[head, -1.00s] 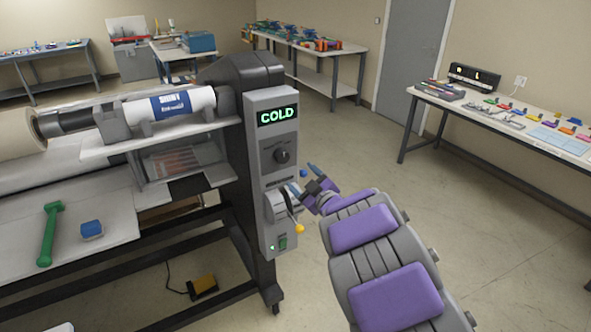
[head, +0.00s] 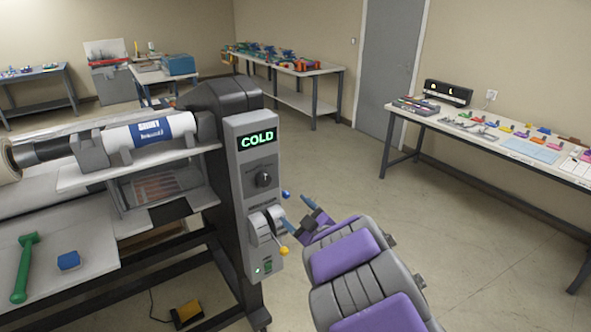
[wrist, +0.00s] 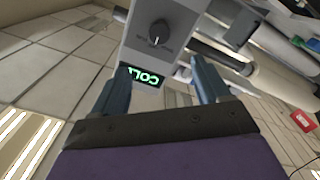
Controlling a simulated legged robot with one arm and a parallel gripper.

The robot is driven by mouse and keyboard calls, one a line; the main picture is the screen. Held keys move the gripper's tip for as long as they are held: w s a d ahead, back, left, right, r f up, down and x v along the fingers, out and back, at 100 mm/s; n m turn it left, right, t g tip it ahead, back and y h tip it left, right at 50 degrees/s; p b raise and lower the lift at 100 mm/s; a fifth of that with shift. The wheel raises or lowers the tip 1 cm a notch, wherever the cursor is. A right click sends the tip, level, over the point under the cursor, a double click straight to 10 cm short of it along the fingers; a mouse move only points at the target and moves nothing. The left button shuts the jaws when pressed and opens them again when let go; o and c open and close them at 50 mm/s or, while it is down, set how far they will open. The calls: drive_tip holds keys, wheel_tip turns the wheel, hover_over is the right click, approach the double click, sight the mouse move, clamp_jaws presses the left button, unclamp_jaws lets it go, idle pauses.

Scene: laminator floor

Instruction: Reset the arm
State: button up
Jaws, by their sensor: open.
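My gripper (head: 297,211) is in front of the laminator's control panel (head: 246,150), close to its lever. In the wrist view my gripper (wrist: 160,92) shows two blue-grey fingers spread apart with nothing between them. The panel's green display (head: 257,139) reads COLD, and a dark round knob (head: 263,179) sits below it. The display also shows upside down in the wrist view (wrist: 147,78), beyond the fingers. A lever with a yellow ball end (head: 283,251) is on the lower panel. A blue ball (head: 286,194) shows just above my gripper.
A bench (head: 556,176) with many small items stands at right. The floor (head: 440,240) between is clear. A yellow foot pedal (head: 187,313) lies under the machine.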

drive_tip(key=s+d+r+m+g+h, duration=0.1)
drive_tip(key=s+d+m+g+h, duration=0.2)
drive_tip(key=s+d+m+h, duration=0.5)
drive_tip(key=s+d+m+g+h, duration=0.2)
drive_tip(key=s+d+h, duration=0.25)
drive_tip(key=d, duration=0.65)
drive_tip(key=s+a+m+g, duration=0.1)
drive_tip(key=s+g, duration=0.3)
drive_tip(key=s, duration=0.8)
drive_tip(key=s+a+f+m+g+y, duration=0.1)
drive_tip(key=s+a+g, duration=0.2)
drive_tip(key=s, duration=0.9)
drive_tip(key=s+a+m+g+y, duration=0.1)
drive_tip(key=s+g, duration=0.3)
drive_tip(key=s, duration=0.7)
drive_tip(key=shift+s+a+f+m+g, duration=0.15)
drive_tip(key=shift+s+a+m+g, duration=0.15)
drive_tip(key=shift+s+a+g, duration=0.15)
drive_tip(key=shift+y, duration=0.25)
